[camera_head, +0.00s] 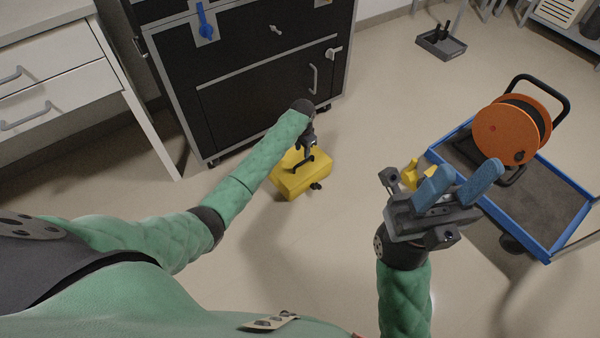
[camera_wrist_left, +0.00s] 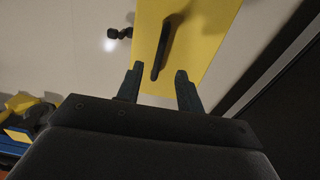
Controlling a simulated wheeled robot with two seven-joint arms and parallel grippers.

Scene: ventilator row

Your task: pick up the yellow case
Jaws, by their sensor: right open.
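The yellow case (camera_head: 291,187) lies on the floor in front of the black cabinet, with a dark handle on its top. My left gripper (camera_head: 306,149) is above the case, close to the handle. In the left wrist view the yellow case (camera_wrist_left: 207,32) fills the upper middle, and its dark handle (camera_wrist_left: 161,50) lies just beyond the gap between the fingers. My left gripper (camera_wrist_left: 156,79) is open there, with nothing seen between its fingertips. My right gripper (camera_head: 461,180) is open and empty, away from the case.
The black cabinet (camera_head: 262,85) stands just behind the case, and a white drawer unit (camera_head: 60,75) is at the left. A blue-rimmed cart (camera_head: 565,180) with an orange cable reel (camera_head: 507,133) is at the right. A yellow object (camera_head: 410,174) shows behind my right gripper. A grey tray (camera_head: 441,44) lies farther back.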

